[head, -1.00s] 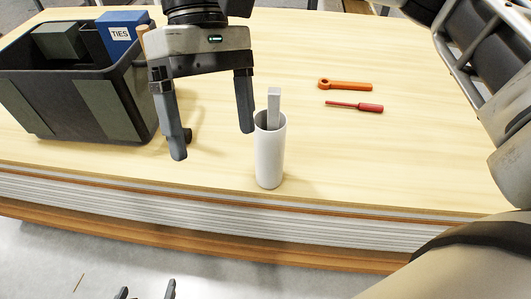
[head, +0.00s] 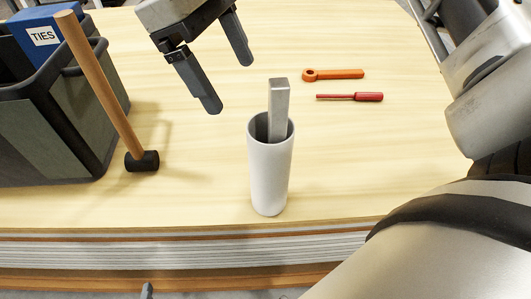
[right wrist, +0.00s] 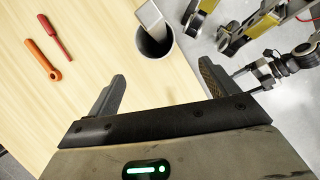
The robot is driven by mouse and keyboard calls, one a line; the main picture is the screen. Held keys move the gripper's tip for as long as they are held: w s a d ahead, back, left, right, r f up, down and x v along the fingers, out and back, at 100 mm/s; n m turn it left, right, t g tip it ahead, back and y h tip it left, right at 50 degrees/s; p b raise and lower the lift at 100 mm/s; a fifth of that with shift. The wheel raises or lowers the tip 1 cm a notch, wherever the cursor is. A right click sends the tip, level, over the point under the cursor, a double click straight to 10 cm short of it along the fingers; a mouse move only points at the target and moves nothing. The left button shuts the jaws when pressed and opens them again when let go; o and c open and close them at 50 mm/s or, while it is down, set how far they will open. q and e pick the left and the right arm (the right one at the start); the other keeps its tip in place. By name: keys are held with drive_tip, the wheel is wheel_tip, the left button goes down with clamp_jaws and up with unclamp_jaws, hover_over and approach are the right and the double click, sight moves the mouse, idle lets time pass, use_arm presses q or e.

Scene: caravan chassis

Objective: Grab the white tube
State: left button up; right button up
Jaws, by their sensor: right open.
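The white tube (head: 270,180) stands upright on the table near its front edge, with a grey metal bar (head: 280,105) sticking out of its open top. In the right wrist view the tube (right wrist: 160,48) and bar (right wrist: 150,16) show beyond my fingers. My right gripper (head: 229,84) is open and empty, above the table, up and left of the tube in the head view and apart from it. My left gripper (right wrist: 245,82) shows small at the right of the right wrist view, fingers apart and empty. Only a fingertip of it shows at the head view's bottom edge.
A dark bin (head: 60,120) with a blue TIES box (head: 45,32) stands at the left. A mallet (head: 103,85) leans against the bin. An orange wrench (head: 335,74) and a red screwdriver (head: 355,97) lie behind and right of the tube. The table around the tube is otherwise clear.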

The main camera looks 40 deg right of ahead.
drive_tip(key=b, duration=0.2)
hover_over(265, 140)
drive_tip(key=s+a, duration=0.1)
drive_tip(key=a, duration=0.2)
wheel_tip(265, 140, down, 7)
drive_tip(key=x, duration=0.6)
drive_tip(key=shift+w+b, duration=0.2)
drive_tip(key=shift+b, duration=0.15)
drive_tip(key=c, duration=1.4)
